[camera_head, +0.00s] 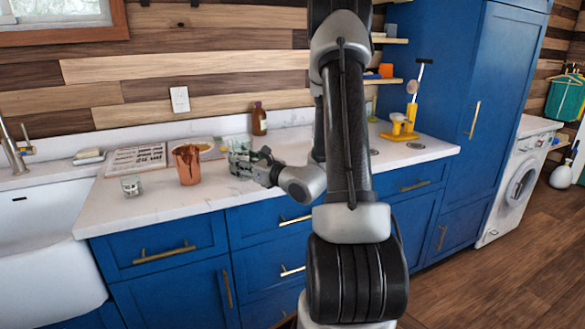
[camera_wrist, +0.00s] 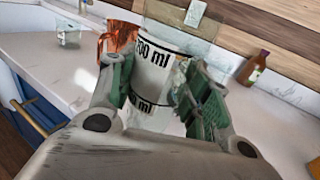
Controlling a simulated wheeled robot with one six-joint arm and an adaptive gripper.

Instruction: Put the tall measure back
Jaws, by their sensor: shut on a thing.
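My gripper (camera_head: 248,163) is over the counter, a little right of the copper cup. It is shut on the tall measure (camera_wrist: 155,75), a clear vessel with black ml markings. In the wrist view the green-padded fingers of my gripper (camera_wrist: 160,92) are on either side of it. In the head view the measure (camera_head: 238,146) shows only in part behind the fingers. It looks about upright there. I cannot tell whether its base touches the counter.
A copper cup (camera_head: 187,165) with brown drips stands close to the left. A small glass (camera_head: 131,186) is farther left, near a printed sheet (camera_head: 136,160). A brown bottle (camera_head: 259,120) stands by the wall. A yellow stand (camera_head: 399,130) is at right. The sink (camera_head: 40,240) is far left.

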